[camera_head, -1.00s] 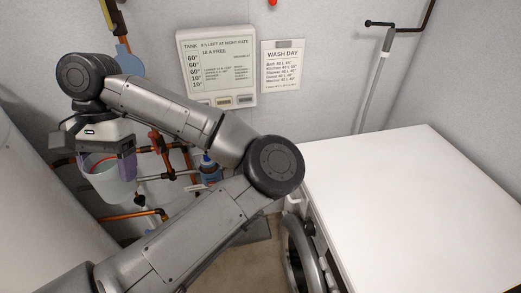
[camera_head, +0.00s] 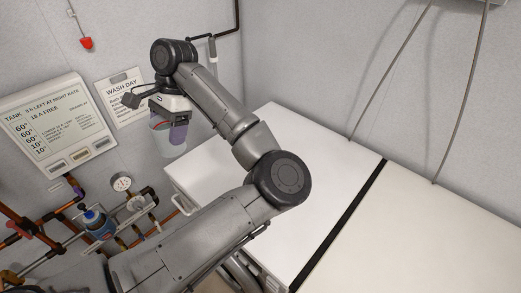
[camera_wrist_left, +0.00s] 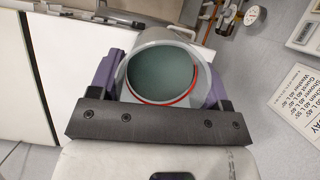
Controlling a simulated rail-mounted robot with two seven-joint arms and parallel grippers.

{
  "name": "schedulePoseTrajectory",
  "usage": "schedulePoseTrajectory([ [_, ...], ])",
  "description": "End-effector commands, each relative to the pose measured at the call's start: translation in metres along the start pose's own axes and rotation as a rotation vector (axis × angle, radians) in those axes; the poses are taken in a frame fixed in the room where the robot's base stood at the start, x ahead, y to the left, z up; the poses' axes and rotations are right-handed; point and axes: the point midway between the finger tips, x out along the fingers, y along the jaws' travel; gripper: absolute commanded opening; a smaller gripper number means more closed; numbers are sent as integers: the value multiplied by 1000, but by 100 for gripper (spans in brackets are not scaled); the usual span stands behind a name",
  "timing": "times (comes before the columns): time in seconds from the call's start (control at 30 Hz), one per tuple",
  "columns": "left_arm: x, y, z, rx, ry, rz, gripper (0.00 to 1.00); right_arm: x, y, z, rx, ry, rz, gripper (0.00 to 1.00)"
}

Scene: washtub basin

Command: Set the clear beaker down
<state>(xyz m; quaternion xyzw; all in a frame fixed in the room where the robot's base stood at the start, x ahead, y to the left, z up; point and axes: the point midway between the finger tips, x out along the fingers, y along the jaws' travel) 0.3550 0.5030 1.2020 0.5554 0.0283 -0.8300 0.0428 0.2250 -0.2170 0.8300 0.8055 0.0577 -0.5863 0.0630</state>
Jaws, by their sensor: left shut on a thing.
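The clear beaker (camera_head: 165,139) is a translucent grey cup with a red line near its rim. My left gripper (camera_head: 170,128) is shut on it, with a purple finger on either side. In the head view the beaker hangs in front of the back wall, near the far left corner of the white top. In the left wrist view I look down into the beaker (camera_wrist_left: 160,72), between the fingers of the left gripper (camera_wrist_left: 163,85). Its inside looks grey-green; I cannot tell whether it holds liquid. My right gripper is not in view.
The white appliance top (camera_head: 285,130) is bare, and a dark gap divides it from a second cream top (camera_head: 430,235). A tank panel (camera_head: 58,125) and wash-day sheet (camera_head: 122,95) hang on the wall.

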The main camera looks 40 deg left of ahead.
Motion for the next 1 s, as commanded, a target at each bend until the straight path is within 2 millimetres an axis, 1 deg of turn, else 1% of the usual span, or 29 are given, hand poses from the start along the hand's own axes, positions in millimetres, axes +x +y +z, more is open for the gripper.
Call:
schedulePoseTrajectory([
  [0.03,-26,3,-16,103,-13,-42,37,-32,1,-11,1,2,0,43],
  [0.07,-31,6,-29,163,-13,-67,37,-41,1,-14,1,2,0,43],
  [0.1,-36,11,-46,244,-16,-100,37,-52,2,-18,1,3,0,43],
  [0.17,-40,21,-73,366,-19,-149,37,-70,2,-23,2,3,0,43],
  [0.2,-39,30,-90,448,-20,-181,37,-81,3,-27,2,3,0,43],
  [0.3,-29,53,-127,624,-21,-255,37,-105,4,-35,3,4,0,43],
  [0.4,-12,78,-153,767,-21,-313,37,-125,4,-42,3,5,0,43],
  [0.5,8,102,-172,878,-19,-361,37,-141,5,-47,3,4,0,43],
  [0.57,20,116,-179,934,-19,-386,37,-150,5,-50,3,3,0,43],
  [0.67,43,144,-188,1029,-15,-419,37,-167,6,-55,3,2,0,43],
  [0.7,54,155,-190,1062,-14,-433,37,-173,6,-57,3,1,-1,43],
  [0.83,84,182,-193,1142,-9,-467,37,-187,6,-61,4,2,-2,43],
  [0.9,96,193,-192,1170,-7,-480,37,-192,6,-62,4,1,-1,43],
  [1.0,108,203,-192,1195,-5,-493,37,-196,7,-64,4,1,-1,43],
])
